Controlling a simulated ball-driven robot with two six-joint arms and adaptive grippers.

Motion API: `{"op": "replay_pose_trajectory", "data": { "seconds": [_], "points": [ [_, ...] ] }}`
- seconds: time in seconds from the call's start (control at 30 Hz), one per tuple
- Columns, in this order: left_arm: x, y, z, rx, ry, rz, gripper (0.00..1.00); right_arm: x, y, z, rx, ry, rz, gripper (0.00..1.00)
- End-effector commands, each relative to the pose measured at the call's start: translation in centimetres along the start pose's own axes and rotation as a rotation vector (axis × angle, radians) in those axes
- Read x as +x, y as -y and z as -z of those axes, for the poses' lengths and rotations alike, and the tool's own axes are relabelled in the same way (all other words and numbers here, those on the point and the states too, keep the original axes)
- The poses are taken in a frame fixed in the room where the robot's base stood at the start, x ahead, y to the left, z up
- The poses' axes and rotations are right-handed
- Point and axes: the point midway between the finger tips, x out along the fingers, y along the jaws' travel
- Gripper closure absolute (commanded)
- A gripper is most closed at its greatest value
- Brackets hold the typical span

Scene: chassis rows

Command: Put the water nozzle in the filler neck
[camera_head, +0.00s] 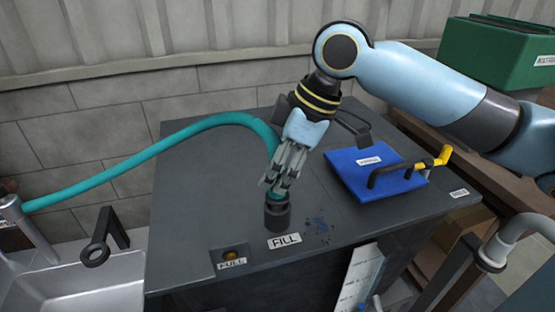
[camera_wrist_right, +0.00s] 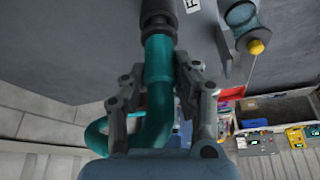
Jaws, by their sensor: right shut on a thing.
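My right gripper (camera_head: 275,186) is shut on the teal water nozzle (camera_wrist_right: 158,62) at the end of the teal hose (camera_head: 140,160). It points down over the dark filler neck (camera_head: 277,215), which stands on the grey top beside the FILL label (camera_head: 285,240). In the right wrist view the nozzle lines up with the dark neck (camera_wrist_right: 157,14) and its end meets it. How deep the tip sits is hidden. The fingers cover most of the nozzle in the head view. My left gripper is not in view.
A blue panel (camera_head: 345,182) with a black and yellow handle (camera_head: 428,162) lies right of the neck. A FULL indicator (camera_head: 233,256) is at the front edge. A sink (camera_head: 85,285) is at the left, a green box (camera_head: 490,55) at the back right. The hose arcs left.

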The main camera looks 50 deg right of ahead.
Motion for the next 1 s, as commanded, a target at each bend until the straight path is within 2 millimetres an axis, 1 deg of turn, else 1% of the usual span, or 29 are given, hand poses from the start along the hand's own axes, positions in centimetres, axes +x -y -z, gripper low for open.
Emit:
{"op": "replay_pose_trajectory", "data": {
  "seconds": [0.53,0.57,0.7,0.77,1.0],
  "points": [
    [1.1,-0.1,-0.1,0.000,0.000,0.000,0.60,1.6,0.0,-0.6,0.000,-0.001,0.001,1.00],
    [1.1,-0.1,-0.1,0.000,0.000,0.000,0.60,1.6,0.0,-0.6,0.000,-0.001,0.001,0.70],
    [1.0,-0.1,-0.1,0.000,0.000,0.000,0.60,1.5,0.0,-0.6,0.000,-0.001,0.000,0.51],
    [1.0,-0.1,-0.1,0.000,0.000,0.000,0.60,1.5,0.0,-0.6,0.000,-0.001,0.000,0.44],
    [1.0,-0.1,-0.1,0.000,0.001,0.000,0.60,1.5,0.0,-0.6,0.000,0.000,0.000,0.44]
  ]
}}
